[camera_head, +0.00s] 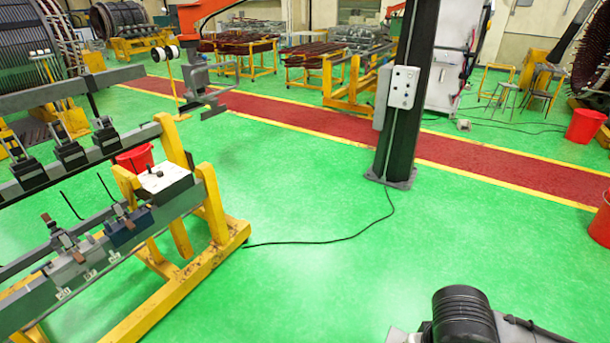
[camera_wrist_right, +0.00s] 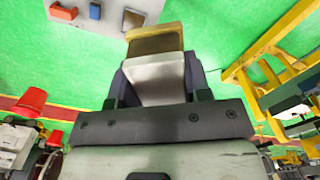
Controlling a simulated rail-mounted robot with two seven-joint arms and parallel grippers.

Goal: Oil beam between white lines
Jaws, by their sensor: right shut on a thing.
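The long grey-green beam (camera_head: 183,207) lies on a yellow stand at the left of the head view, running from lower left to upper right. Small white marks show on its side; I cannot tell which are the white lines. Clamps and blocks sit along its top. In the wrist view my right gripper (camera_wrist_right: 155,82) is shut on a pale block-like tool (camera_wrist_right: 155,45) with a brown face and a yellowish edge, perhaps a brush. It touches nothing else that I can see. The head view shows only a black part of my right arm at the bottom. My left gripper is not visible.
A second rail with black clamps (camera_head: 70,155) runs behind the beam. A red bucket (camera_head: 135,158) stands behind it. A dark column (camera_head: 408,90) rises at centre right, with a cable on the floor. The wrist view shows a grey surface with small objects (camera_wrist_right: 95,10). Green floor ahead is clear.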

